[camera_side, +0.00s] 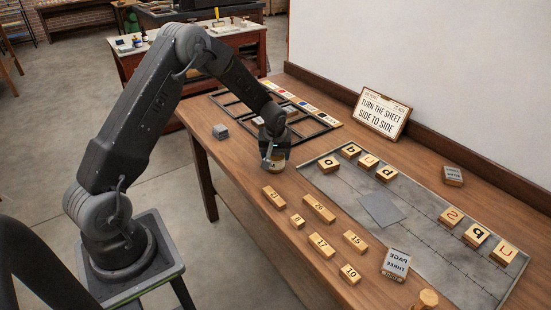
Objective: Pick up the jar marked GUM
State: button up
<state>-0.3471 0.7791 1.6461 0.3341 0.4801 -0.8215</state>
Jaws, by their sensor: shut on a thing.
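My gripper (272,153) is over the wooden table, near its front edge, and points down.
A black divided frame (312,131) lies behind my gripper. Numbered wooden blocks (321,245) lie in front. A grey metal sheet (335,183) with letter blocks (386,173) is to the right. A sign (381,113) stands behind. A grey block (220,131) is at left.

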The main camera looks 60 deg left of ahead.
jog(key=shift+c, duration=1.3)
jog(key=shift+r, duration=0.1)
